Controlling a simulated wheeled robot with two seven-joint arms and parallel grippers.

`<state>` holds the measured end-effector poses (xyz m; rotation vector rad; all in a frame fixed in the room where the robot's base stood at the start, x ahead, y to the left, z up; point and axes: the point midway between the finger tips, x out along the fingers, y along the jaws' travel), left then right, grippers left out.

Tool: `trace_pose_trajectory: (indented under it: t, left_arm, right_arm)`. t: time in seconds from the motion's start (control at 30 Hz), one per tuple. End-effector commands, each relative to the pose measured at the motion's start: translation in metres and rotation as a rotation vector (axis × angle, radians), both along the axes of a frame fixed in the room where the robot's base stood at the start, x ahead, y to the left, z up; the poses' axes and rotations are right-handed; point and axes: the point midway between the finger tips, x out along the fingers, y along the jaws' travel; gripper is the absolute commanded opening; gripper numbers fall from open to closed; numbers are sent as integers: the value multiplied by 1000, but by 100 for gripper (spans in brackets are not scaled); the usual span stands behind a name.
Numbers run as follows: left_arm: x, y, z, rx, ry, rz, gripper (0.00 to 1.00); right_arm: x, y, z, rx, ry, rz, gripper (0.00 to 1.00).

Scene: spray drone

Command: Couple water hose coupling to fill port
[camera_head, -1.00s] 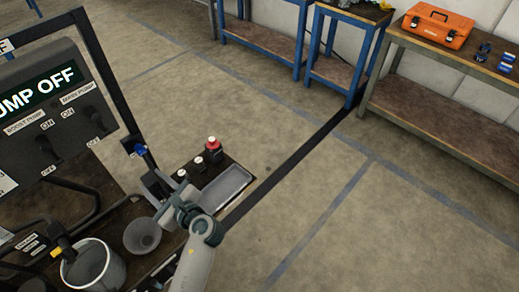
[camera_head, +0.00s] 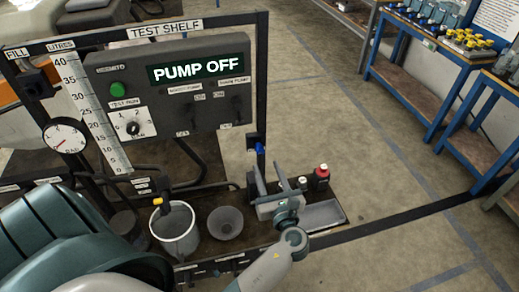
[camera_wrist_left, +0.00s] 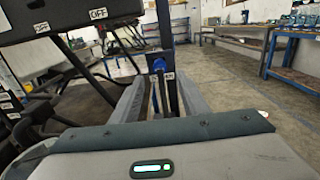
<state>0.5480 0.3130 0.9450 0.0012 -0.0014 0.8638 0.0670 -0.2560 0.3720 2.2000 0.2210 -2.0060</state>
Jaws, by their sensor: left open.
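A small blue fitting (camera_head: 259,148) stands upright on a dark post at the test shelf's right end; it looks like the water hose coupling. In the left wrist view the blue fitting (camera_wrist_left: 158,65) sits above a dark vertical hose or post, between the lines of my fingers and ahead. My left gripper (camera_head: 267,172) is open and empty, its fingers upward just below and beside the fitting, apart as far as I can tell. It also shows in the left wrist view (camera_wrist_left: 160,92). I cannot make out a fill port for certain. My right gripper is out of view.
The test shelf carries a PUMP OFF panel (camera_head: 190,85), a gauge (camera_head: 64,136), a white bucket (camera_head: 175,238), a grey funnel (camera_head: 225,222), a red-black bottle (camera_head: 321,176) and a grey tray (camera_head: 324,214). Blue workbenches (camera_head: 400,75) stand beyond open floor.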

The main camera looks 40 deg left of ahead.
Motion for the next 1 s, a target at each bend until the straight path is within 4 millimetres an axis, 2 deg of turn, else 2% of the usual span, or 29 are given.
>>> trace_pose_trajectory:
  t: [0.37, 0.6, 1.0]
  left_arm:
    - [27, 32, -1, 2, -1, 0, 41]
    - [43, 51, 1, 0, 0, 0, 41]
    - [51, 61, 0, 0, 0, 0, 41]
  right_arm:
    - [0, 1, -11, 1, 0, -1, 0]
    - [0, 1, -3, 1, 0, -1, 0]
    - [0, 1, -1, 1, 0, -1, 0]
